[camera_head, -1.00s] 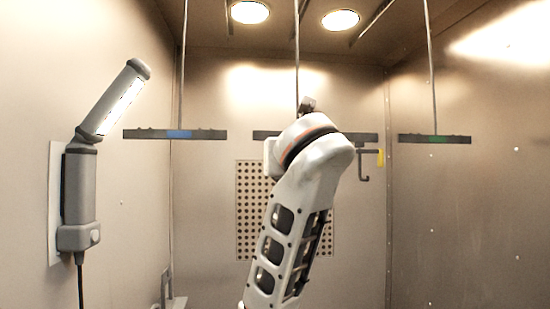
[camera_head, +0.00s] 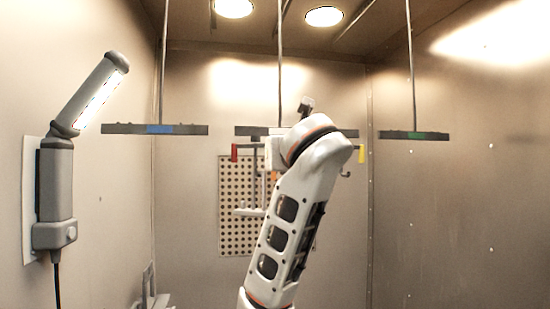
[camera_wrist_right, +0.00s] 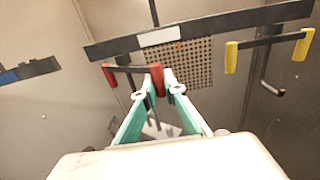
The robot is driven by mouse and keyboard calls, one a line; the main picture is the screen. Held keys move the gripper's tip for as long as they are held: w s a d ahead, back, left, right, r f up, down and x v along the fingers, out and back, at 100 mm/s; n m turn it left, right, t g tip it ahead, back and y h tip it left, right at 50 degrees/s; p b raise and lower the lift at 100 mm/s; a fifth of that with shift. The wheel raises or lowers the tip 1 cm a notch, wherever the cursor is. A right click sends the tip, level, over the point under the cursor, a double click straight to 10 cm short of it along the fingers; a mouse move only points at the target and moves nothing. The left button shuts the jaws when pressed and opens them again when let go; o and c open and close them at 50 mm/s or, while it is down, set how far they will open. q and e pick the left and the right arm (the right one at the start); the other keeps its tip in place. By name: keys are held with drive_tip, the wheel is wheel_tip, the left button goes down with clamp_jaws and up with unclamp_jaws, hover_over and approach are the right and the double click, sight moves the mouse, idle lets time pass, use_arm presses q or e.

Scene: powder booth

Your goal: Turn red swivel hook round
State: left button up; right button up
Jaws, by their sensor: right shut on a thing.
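The red swivel hook hangs under the middle dark bar (camera_head: 246,131). One red end (camera_head: 234,152) shows left of my right arm in the head view, with a grey rod (camera_head: 253,182) below its crosspiece. In the right wrist view, one red end (camera_wrist_right: 109,76) is to the left, and the other red end (camera_wrist_right: 157,80) is at my fingertips. My right gripper (camera_wrist_right: 161,92) is shut on this red end; its teal fingers partly hide the parts below. In the head view the right gripper is largely hidden behind my own arm. My left gripper is not in view.
A yellow-ended hook (camera_wrist_right: 232,57) hangs just right of the red one; a yellow end (camera_head: 361,154) shows in the head view. Bars with a blue mark (camera_head: 155,129) and a green mark (camera_head: 414,135) hang at either side. A lamp (camera_head: 57,180) is on the left wall.

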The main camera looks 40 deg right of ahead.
drive_tip(key=shift+w+d+b, duration=0.4)
drive_tip(key=shift+w+d, duration=0.7)
drive_tip(key=shift+d, duration=0.1)
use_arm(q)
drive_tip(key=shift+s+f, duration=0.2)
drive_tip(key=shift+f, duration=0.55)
use_arm(e)
drive_tip(key=o, duration=0.8)
drive_tip(key=shift+c, duration=0.2)
use_arm(q)
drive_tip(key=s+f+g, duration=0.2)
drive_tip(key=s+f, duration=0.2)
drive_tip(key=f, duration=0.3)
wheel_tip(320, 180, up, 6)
drive_tip(key=p, duration=0.6)
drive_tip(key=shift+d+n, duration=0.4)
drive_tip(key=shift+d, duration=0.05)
use_arm(e)
drive_tip(key=v, duration=0.9)
